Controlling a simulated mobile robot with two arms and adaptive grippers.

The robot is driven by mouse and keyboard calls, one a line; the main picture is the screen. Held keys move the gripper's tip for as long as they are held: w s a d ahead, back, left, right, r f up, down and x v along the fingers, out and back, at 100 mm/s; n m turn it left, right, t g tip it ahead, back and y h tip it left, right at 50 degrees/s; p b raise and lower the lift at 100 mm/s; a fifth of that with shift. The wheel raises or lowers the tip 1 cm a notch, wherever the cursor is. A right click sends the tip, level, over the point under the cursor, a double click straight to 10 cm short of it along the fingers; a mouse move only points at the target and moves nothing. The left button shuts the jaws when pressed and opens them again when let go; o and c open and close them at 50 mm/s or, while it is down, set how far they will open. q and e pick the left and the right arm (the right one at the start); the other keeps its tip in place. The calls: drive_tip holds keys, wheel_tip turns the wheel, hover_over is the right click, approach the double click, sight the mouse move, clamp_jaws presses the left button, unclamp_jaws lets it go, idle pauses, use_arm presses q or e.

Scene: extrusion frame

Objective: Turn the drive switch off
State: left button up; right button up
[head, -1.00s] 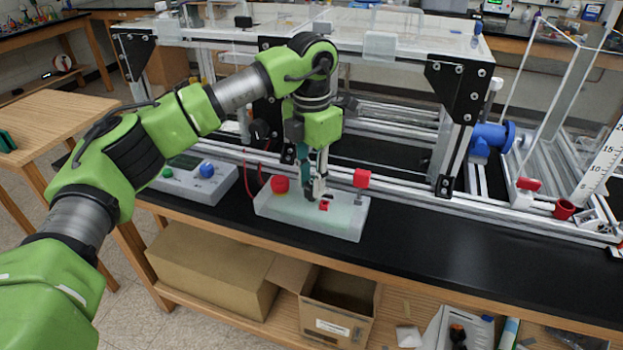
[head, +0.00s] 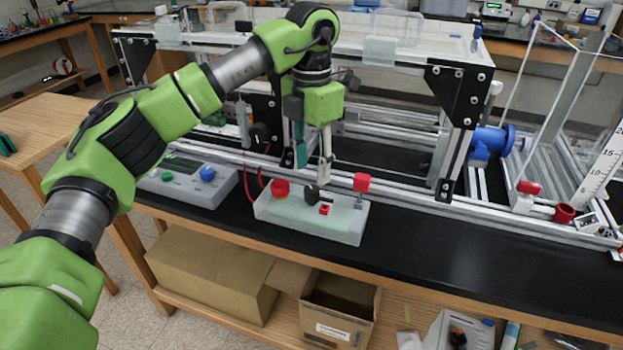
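A pale box (head: 335,225) with switches sits on the black bench top, near its front edge. On its top are a round red button (head: 280,188), a small black lever or knob (head: 312,193), a small red square part (head: 325,210) and a red cube-shaped part (head: 361,182) on a short post. I see no label saying which is the drive switch. My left gripper (head: 313,171) is above the box, pointing down, with its two fingers apart and nothing between them. Its tips are just above and behind the black lever, seemingly clear of it. My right gripper is out of view.
A grey control unit (head: 190,180) with blue and green knobs stands left of the box. The aluminium extrusion frame (head: 400,203) runs close behind. A red cable (head: 247,177) loops between unit and box. The black bench top (head: 450,240) is clear to the right.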

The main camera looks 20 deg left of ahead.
sight(311, 189)
use_arm(q)
wheel_tip(311, 189, up, 7)
idle(0.3)
idle(0.4)
